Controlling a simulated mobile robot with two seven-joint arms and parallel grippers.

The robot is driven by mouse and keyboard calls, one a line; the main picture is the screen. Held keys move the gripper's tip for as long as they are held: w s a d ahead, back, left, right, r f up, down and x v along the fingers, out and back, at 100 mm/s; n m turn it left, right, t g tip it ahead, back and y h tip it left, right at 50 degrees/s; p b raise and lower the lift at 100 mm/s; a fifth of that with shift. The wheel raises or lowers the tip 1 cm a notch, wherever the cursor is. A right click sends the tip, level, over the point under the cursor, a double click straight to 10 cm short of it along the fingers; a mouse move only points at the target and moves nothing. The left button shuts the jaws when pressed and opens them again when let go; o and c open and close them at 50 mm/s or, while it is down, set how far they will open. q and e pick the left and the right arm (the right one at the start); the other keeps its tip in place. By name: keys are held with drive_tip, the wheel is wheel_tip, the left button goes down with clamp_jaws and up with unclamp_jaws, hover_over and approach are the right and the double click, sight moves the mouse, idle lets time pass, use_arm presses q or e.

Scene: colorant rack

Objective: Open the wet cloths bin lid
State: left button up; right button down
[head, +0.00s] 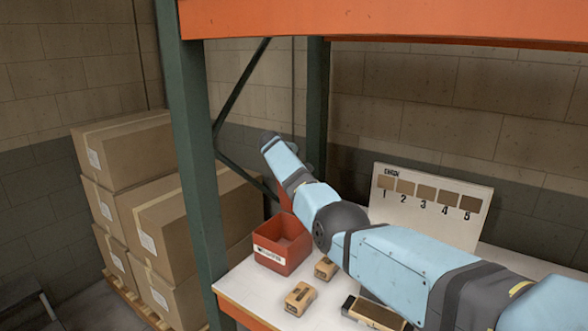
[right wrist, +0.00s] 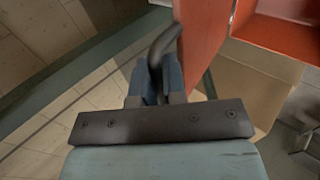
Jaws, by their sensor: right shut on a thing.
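The red wet cloths bin (head: 270,262) stands at the left end of the white shelf, with a pale label on its front. Its top is open and the inside shows. The red lid (head: 286,199) stands raised at the back of the bin, partly hidden by my right arm. In the right wrist view, the lid (right wrist: 203,38) is a red panel beside the open bin (right wrist: 275,38). My right gripper (right wrist: 155,78) is shut on a dark curved handle (right wrist: 164,42) at the lid. My left gripper is not in view.
Two small tan boxes (head: 300,299) (head: 326,268) and a dark-topped case (head: 375,314) lie on the white shelf (head: 240,285). A numbered panel (head: 430,205) stands behind my arm. A green rack post (head: 195,150) rises left of the bin, with stacked cartons (head: 130,150) beyond.

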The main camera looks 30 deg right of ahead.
drive_tip(key=c, duration=1.2)
unclamp_jaws()
drive_tip(key=b+v, duration=0.2)
drive_tip(key=v, duration=1.1)
drive_tip(key=shift+a+r, duration=0.2)
drive_tip(key=shift+a, duration=0.05)
